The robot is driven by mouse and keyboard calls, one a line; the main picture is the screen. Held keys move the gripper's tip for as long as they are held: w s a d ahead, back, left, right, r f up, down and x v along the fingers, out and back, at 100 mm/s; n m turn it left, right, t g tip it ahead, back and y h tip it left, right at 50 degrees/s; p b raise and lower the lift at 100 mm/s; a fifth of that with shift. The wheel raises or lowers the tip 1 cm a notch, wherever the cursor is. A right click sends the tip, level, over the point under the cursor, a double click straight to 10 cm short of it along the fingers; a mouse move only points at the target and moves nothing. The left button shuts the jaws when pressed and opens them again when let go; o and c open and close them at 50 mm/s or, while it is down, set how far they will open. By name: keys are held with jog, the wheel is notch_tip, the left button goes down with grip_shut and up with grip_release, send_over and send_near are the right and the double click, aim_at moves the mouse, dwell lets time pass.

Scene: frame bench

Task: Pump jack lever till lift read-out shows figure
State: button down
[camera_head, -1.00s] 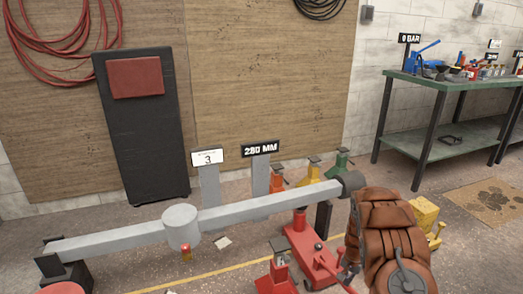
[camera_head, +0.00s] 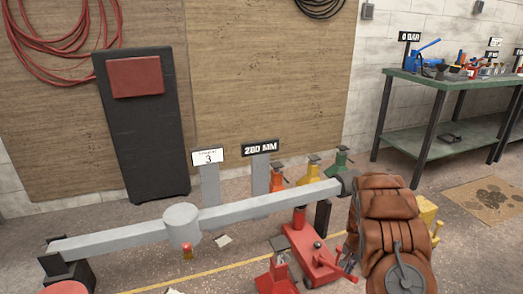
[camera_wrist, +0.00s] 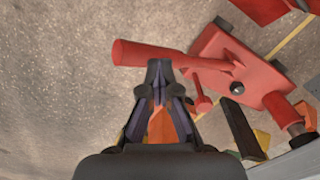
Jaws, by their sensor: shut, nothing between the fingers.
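The red trolley jack (camera_head: 312,255) stands on the floor under the right part of a long grey beam (camera_head: 265,207). Its red lever (camera_wrist: 150,53) runs across the top of the wrist view and joins the jack body (camera_wrist: 232,62). My gripper (camera_wrist: 160,70) is shut and empty, its tips at the lever's near edge in that view; I cannot tell whether they touch it. In the head view my arm hides the gripper. The black read-out (camera_head: 260,148) looks like 280 MM, its middle digit a little blurred. A white card (camera_head: 208,157) beside it shows 3.
Orange, yellow and green stands (camera_head: 314,168) stand behind the beam. Another red stand (camera_head: 276,277) is in front. A green bench (camera_head: 450,83) with tools is at the right. Concrete floor (camera_wrist: 60,60) is bare left of the lever in the wrist view.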

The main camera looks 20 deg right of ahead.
dwell(0.5)
jog(key=shift+f+b, duration=0.7)
jog(key=shift+f, duration=3.9)
jog(key=shift+s+r+p, duration=0.1)
jog(key=shift+r+p, duration=1.4)
jog(key=shift+r, duration=3.1)
jog(key=shift+f, duration=0.1)
jog(key=shift+f, duration=4.45)
jog(key=shift+r+p, duration=0.9)
jog(key=shift+r, duration=3.7)
jog(key=shift+f, duration=0.1)
